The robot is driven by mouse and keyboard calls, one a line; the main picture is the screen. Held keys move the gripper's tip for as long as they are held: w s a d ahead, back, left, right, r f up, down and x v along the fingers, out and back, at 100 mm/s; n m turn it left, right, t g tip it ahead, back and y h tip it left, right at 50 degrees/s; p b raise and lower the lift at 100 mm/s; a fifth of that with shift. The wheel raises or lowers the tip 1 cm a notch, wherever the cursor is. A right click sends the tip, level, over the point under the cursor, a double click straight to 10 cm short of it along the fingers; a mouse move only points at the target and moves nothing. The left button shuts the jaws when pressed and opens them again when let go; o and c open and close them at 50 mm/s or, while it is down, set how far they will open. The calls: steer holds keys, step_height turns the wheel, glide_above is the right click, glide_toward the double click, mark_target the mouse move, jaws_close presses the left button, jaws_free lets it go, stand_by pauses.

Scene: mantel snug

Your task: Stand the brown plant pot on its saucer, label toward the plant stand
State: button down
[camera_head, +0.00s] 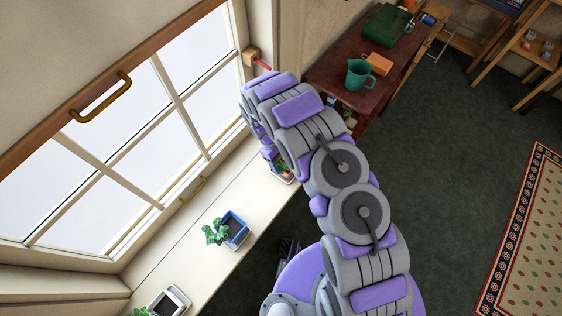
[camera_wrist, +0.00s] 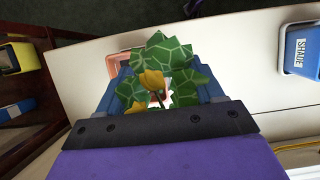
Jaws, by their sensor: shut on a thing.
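The brown plant pot (camera_head: 287,174) is near the far end of the white sill, mostly hidden by my arm. A bit of its brown rim (camera_wrist: 119,61) shows in the wrist view, behind green leaves with yellow buds (camera_wrist: 158,78). My gripper (camera_head: 269,155) is shut on this pot; in the wrist view its blue fingers (camera_wrist: 160,88) flank the plant. The pot's label is hidden. I cannot clearly make out its saucer or whether the pot touches it. I cannot tell which piece of furniture is the plant stand.
A blue pot (camera_head: 236,227) with a plant stands nearer on the sill; its "SHADE" label shows in the wrist view (camera_wrist: 299,50). A white-rimmed pot (camera_head: 170,303) is nearer still. A window borders the sill. A red-brown table (camera_head: 335,75) with a teal jug (camera_head: 359,74) stands beyond.

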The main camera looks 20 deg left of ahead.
steer(key=shift+c, duration=0.8)
jaws_free()
